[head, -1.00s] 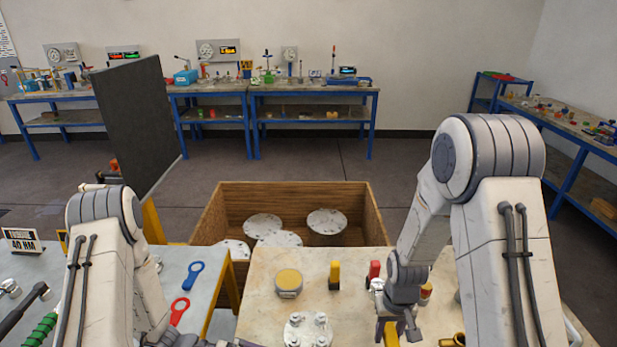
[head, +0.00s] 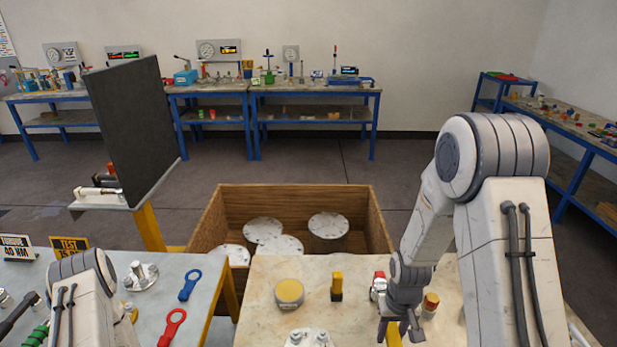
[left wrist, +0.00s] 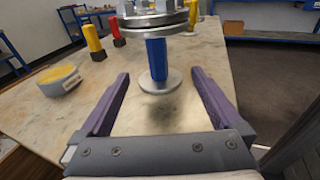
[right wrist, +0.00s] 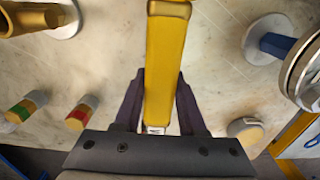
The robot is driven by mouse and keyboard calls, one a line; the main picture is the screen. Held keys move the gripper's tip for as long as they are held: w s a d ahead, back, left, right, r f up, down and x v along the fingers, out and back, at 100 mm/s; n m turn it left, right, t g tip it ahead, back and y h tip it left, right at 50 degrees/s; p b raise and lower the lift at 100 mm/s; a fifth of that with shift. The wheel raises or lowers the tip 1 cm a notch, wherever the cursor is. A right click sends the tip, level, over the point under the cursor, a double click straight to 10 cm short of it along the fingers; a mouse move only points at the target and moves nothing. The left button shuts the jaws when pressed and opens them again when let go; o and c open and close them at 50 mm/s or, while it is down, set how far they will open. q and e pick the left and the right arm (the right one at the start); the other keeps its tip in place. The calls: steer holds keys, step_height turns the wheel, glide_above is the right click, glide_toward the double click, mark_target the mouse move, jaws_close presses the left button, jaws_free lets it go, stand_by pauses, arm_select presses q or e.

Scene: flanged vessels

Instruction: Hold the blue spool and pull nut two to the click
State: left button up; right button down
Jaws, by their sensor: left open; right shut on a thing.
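The blue spool (left wrist: 157,60) stands upright on a round grey foot in the left wrist view, with stacked metal flanges (left wrist: 155,20) above it. It also shows at the right of the right wrist view (right wrist: 275,43). The bolted flange top (head: 310,338) is cut off at the bottom of the head view. My left gripper (left wrist: 160,76) is open, its fingers spread to either side of the spool and short of it. I cannot tell which nut is number two.
On the stone-topped table stand a yellow-lidded jar (head: 289,292), a yellow-and-black post (head: 337,286) and a red-topped piece (head: 379,286). A wooden crate (head: 215,222) with grey discs is behind.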

arm_select(q)
steer(key=shift+w+d+f, duration=0.15)
steer(key=shift+b+x, duration=0.35)
steer(key=shift+x, duration=4.35)
steer(key=shift+w, duration=0.15)
steer(key=shift+c, duration=0.3)
jaws_close()
